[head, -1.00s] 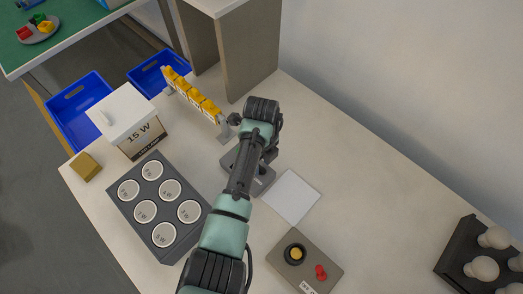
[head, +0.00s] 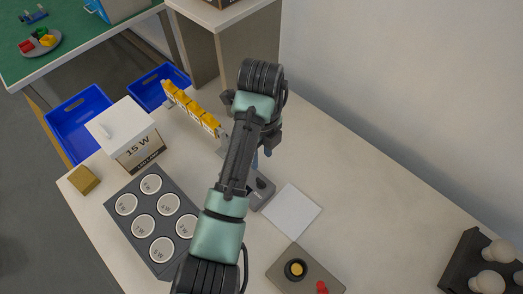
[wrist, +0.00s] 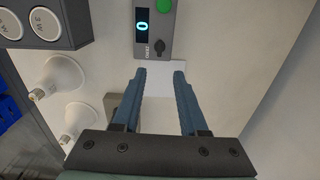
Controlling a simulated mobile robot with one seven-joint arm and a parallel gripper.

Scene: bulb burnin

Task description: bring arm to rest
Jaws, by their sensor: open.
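My gripper (wrist: 160,76) is open in the wrist view, with two blue fingers apart and nothing between them. In the head view my arm reaches over the middle of the table (head: 350,190). There the gripper (head: 262,155) is largely hidden behind my own wrist, with only bits of blue finger showing. It appears to hang above a grey device (head: 262,187), apart from it as far as I can tell.
A tray of round labelled sockets (head: 138,232), a white-lidded 15 W box (head: 140,150) and a yellow-topped rack (head: 190,108) stand left. A button box (head: 281,270) is in front; a bulb rack (head: 462,262) is right. The right-hand tabletop is mostly clear.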

